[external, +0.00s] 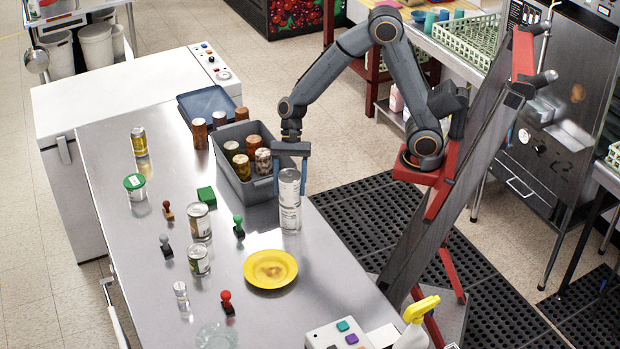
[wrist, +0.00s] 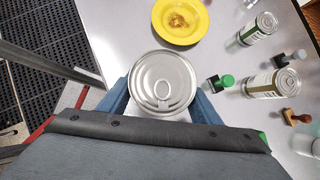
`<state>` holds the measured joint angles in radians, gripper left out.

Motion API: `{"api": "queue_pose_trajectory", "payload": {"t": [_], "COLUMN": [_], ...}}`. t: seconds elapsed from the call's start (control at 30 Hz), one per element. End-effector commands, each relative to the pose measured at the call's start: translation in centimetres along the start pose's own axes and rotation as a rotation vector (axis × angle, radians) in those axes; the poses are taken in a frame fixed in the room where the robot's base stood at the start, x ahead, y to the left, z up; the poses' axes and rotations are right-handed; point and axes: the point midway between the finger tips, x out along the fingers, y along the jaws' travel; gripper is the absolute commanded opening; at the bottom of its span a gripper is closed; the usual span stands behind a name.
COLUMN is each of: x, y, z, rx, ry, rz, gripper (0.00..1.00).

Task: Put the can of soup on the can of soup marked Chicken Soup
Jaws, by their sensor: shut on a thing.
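My gripper (external: 290,182) is shut on a pale can of soup (external: 290,180), upright, one finger on each side. In the wrist view its silver lid with a pull ring (wrist: 163,82) sits between the blue fingers. Directly below it is another pale can-like body (external: 290,216), seemingly a second can standing on the table in line with the held one. I cannot tell whether the two touch. The wrist view hides everything under the held can. The labels are too small to read, so I cannot make out Chicken Soup.
A yellow plate (external: 270,282) lies in front of the cans. A grey bin (external: 258,190) with several cans stands just behind left. Two labelled cans (external: 199,222) (external: 198,260), stampers and a green block (external: 206,196) stand to the left. The table's right edge is close.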

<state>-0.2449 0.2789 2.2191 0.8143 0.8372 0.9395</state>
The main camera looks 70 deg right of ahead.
Motion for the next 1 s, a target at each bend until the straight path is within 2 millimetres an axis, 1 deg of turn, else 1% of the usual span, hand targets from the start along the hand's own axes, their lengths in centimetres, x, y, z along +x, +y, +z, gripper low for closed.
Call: {"api": "queue_pose_trajectory", "payload": {"t": [0.07,0.1,0.2,0.5,0.63,0.77,1.0], "x": [0.2,0.2,0.2,0.1,-0.8,-2.9,-7.9], "y": [0.0,0.0,0.0,0.0,-0.1,-0.2,-0.1], "z": [-0.1,-0.1,-0.1,-0.1,0.1,0.0,-0.1], "rx": [0.000,0.000,0.000,0.000,0.000,0.000,0.000], "ry": [-0.001,0.000,0.000,0.000,-0.001,0.000,0.000], "rz": [0.000,0.001,0.001,0.000,-0.004,-0.006,-0.006], "gripper": [0.15,0.61,0.76,0.76,0.76,0.76,0.76]}}
